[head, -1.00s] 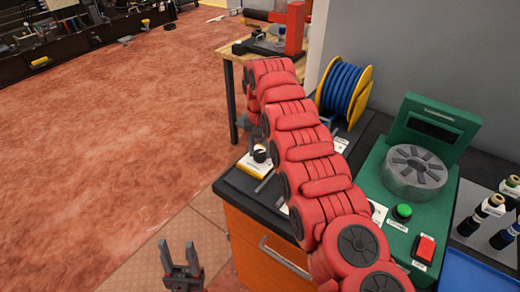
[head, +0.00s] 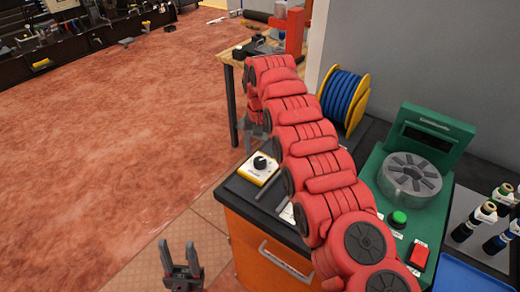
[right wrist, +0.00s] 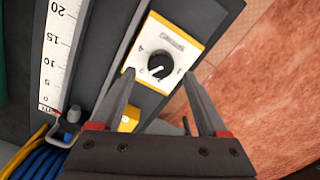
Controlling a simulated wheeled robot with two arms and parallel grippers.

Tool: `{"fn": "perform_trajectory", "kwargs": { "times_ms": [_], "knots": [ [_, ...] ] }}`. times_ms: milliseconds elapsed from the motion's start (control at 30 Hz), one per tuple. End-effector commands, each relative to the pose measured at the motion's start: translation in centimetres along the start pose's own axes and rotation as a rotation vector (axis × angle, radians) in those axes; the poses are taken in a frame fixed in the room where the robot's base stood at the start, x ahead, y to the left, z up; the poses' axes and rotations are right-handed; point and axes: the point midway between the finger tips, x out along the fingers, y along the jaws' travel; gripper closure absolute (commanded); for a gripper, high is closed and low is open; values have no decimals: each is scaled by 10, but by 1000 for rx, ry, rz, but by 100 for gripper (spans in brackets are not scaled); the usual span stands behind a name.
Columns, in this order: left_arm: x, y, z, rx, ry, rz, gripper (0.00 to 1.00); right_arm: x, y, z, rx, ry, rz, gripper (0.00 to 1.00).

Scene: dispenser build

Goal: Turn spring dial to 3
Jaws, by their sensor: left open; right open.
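The spring dial is a black knob (head: 261,162) on a white-faced yellow box near the left front corner of the dark bench. In the right wrist view the dial knob (right wrist: 157,66) shows a pale mark on its lower side; the numbers around it are partly legible, and I cannot tell its exact setting. My right gripper (right wrist: 158,76) is open, its fingers on either side of the knob in that view, apart from it. In the head view it is mostly hidden behind my red right arm. My left gripper (head: 181,255) is open and empty, low in front of the bench.
A blue cable spool (head: 345,95) stands at the bench's back. A green machine (head: 440,140) with green and red buttons is to the right. A white ruler scale (right wrist: 58,50) lies beside the dial.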

Motion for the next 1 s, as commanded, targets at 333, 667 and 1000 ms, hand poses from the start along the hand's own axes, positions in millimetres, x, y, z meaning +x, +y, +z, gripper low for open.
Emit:
{"fn": "perform_trajectory", "kwargs": {
  "times_ms": [333,667,1000],
  "knots": [
    [79,-4,-13,0,0,0,50,-80,-1,0,-1,3,-2,24],
    [134,-7,-23,0,0,0,50,-134,-1,0,-2,1,-1,24],
    [138,-7,-23,0,0,0,50,-138,-1,0,-1,2,-1,24]
  ]
}}
